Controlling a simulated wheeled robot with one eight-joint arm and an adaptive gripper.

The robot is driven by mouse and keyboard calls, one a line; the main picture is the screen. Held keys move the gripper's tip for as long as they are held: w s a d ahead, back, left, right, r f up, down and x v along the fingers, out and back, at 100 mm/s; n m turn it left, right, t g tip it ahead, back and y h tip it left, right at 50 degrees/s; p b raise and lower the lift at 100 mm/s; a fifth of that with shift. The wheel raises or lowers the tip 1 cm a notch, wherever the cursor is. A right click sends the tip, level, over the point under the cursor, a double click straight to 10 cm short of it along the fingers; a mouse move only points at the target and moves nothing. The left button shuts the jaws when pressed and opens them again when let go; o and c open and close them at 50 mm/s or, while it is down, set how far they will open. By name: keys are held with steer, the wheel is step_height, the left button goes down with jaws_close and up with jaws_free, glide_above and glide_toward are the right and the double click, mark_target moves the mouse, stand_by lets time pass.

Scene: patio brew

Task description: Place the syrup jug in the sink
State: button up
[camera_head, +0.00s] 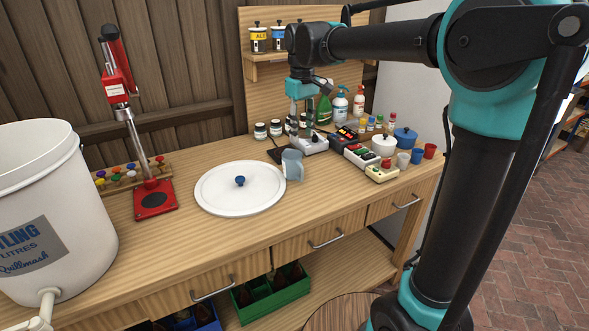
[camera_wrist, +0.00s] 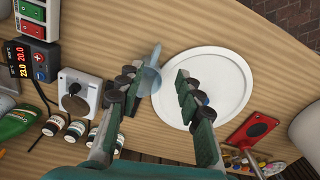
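A light blue jug (camera_head: 292,165), the only jug I see and likely the syrup jug, stands upright on the wooden bench beside the white round lid (camera_head: 222,203). It also shows as a pale blue shape in the wrist view (camera_wrist: 151,78), partly behind the left finger. My gripper (camera_head: 303,122) hangs above the bench, behind the jug in the head view and apart from it. In the wrist view my gripper (camera_wrist: 157,75) is open, its two fingers spread with nothing held between them. No sink shows in either view.
A dial box (camera_wrist: 75,95), a controller (camera_head: 346,136) and a red-and-green switch box (camera_head: 360,156) crowd the jug's right. Small jars (camera_head: 260,130) stand behind. A red bench capper (camera_head: 154,197) and a white bucket (camera_head: 45,205) are left.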

mark_target(302, 170)
step_height(302, 170, down, 12)
steer(key=shift+w+r, duration=0.1)
steer(key=shift+w, duration=0.05)
steer(key=shift+w+d+f, duration=0.1)
steer(key=shift+w+f, duration=0.05)
steer(key=shift+f, duration=2.45)
